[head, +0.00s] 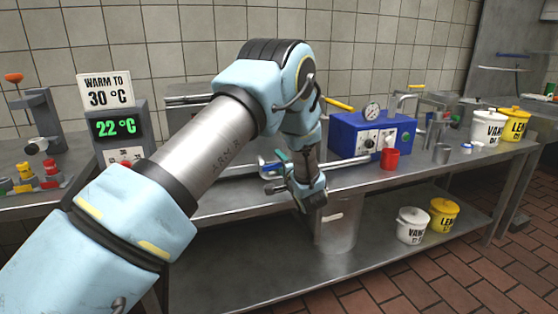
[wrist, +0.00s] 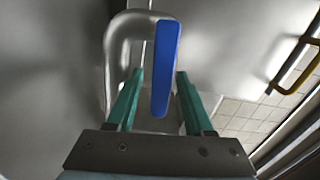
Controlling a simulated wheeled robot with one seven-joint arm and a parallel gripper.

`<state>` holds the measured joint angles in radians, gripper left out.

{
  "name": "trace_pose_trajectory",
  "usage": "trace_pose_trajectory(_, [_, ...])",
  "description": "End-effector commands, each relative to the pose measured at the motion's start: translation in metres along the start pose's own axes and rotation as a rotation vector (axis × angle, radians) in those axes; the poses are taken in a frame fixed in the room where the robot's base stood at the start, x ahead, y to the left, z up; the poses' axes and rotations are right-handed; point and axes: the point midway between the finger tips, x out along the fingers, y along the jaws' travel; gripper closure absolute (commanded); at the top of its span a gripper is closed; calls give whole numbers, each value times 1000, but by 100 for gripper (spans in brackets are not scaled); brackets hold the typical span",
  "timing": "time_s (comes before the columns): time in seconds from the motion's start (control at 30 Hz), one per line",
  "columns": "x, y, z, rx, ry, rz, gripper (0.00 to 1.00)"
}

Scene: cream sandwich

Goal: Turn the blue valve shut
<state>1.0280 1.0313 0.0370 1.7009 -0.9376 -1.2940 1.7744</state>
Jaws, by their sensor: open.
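The blue valve's long flat lever (wrist: 165,68) stands near upright in the wrist view, in front of a bent grey metal pipe (wrist: 118,45). My gripper (wrist: 160,74) is open, with one green finger on each side of the lever. There is a gap on the left; the right finger is closer to it. I cannot tell whether either finger touches. In the head view my gripper (head: 282,160) is low at the bench's front edge, and my arm hides much of the valve area.
A display reading 22 °C (head: 117,128) stands under a "WARM TO 30 °C" sign (head: 105,92). A blue machine (head: 345,135) and a red cup (head: 389,159) stand right of my gripper. A metal container (head: 336,238) and lidded buckets (head: 411,226) stand on the lower shelf.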

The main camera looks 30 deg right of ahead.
Motion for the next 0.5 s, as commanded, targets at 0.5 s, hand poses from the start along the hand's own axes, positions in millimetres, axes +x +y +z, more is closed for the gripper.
trace_pose_trajectory(0.5, [7, 0, 0, 0, 1, 1, 62])
